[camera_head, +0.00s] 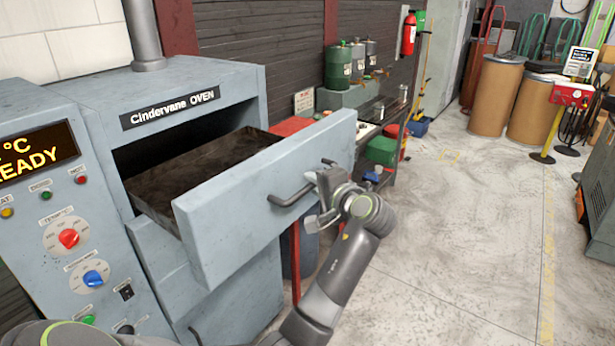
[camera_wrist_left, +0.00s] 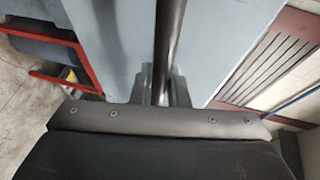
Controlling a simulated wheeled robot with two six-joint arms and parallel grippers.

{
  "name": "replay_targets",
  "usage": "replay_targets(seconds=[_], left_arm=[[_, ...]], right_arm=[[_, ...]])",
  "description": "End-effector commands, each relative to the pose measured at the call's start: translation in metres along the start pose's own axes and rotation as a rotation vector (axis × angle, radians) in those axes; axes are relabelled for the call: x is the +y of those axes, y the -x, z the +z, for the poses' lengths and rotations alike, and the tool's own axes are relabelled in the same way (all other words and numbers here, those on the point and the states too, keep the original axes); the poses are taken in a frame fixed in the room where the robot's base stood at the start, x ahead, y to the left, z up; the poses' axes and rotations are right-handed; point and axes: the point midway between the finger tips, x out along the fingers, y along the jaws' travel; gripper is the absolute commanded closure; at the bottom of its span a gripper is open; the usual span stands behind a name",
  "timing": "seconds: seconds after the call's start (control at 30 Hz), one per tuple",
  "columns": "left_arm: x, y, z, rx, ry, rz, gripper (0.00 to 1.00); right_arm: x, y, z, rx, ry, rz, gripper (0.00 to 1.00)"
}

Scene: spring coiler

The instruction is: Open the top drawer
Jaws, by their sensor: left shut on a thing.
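The top drawer (camera_head: 225,222) of the grey-blue Cindervane oven (camera_head: 180,84) is pulled well out, and its dark, empty-looking tray (camera_head: 205,170) shows behind the front panel. A dark bar handle (camera_head: 290,197) runs along the drawer's front. My left gripper (camera_head: 324,188) is shut on this handle near its right part, with the arm reaching up from below. In the left wrist view the dark handle bar (camera_wrist_left: 168,45) runs between the two fingers, against the blue-grey drawer front. My right gripper is not in view.
The oven's control panel (camera_head: 75,235) with knobs and a lit display is at the left. A low bench (camera_head: 370,140), a green box (camera_head: 380,150) and a red frame (camera_head: 295,262) stand beyond the drawer. Open concrete floor (camera_head: 450,240) lies to the right.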

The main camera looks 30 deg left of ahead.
Motion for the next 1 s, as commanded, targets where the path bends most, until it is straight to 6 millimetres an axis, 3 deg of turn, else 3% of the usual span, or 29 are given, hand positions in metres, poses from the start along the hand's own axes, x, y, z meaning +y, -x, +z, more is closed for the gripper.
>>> replay_targets(seconds=[0.3, 0.6, 0.63, 0.8, 1.0], left_arm=[[0.003, 0.013, -0.005, 0.0, 0.001, -0.001, 1.0], [0.003, 0.013, -0.005, 0.0, 0.001, -0.001, 1.0], [0.003, 0.013, -0.005, 0.0, 0.001, -0.001, 0.84], [0.002, 0.013, -0.005, 0.001, 0.001, -0.002, 0.64], [0.002, 0.013, -0.006, 0.001, 0.002, -0.003, 0.64]], right_arm=[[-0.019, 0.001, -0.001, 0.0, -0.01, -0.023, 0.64], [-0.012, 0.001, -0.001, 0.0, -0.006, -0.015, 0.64], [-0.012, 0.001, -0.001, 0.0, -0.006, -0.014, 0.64], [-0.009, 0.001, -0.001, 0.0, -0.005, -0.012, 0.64], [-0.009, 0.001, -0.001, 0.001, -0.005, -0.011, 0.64]])
